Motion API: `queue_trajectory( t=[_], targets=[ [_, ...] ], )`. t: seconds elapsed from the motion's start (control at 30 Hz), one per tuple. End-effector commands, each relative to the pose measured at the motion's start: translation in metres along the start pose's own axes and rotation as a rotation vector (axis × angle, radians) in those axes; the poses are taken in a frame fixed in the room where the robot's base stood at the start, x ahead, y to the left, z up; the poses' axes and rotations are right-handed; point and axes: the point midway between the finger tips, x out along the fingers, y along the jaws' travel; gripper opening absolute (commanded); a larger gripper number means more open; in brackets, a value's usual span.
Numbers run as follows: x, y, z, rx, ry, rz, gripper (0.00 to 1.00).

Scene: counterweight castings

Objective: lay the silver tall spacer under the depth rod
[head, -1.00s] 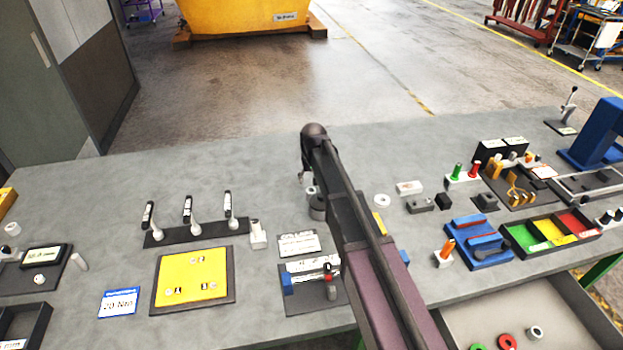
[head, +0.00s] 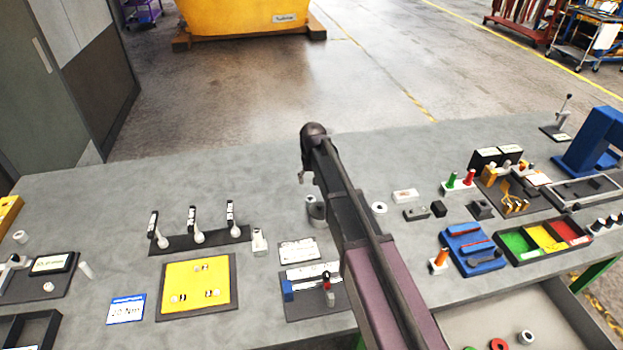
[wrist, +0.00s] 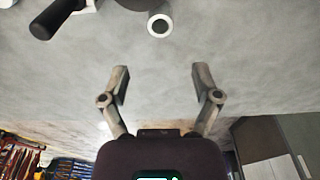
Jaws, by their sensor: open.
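My gripper (head: 302,178) hangs over the middle of the bench, beyond the small parts. In the wrist view the two fingers (wrist: 159,78) are spread wide with only bare bench between them. A small silver ring-topped cylinder (head: 310,201), likely the tall spacer, stands against or close to a dark grey cylinder (head: 317,213). Its round top with a dark hole shows in the wrist view (wrist: 160,16), ahead of the fingertips and apart from them. A gauge with a display (head: 52,263) sits at the far left; I cannot make out its depth rod clearly.
Three upright levers on a dark bar (head: 200,240) and a yellow board (head: 197,283) stand left of my arm. The back of the bench is clear.

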Motion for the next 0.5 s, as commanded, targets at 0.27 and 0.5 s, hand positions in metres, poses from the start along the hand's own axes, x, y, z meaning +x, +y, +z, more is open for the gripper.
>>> queue_trajectory(
  t=[0.27,0.5],
  targets=[
    [0.0001,0.0000,0.0000,0.000,0.000,0.000,0.81],
    [-0.0005,0.0040,0.0056,0.005,-0.002,0.001,0.81]
  ],
)
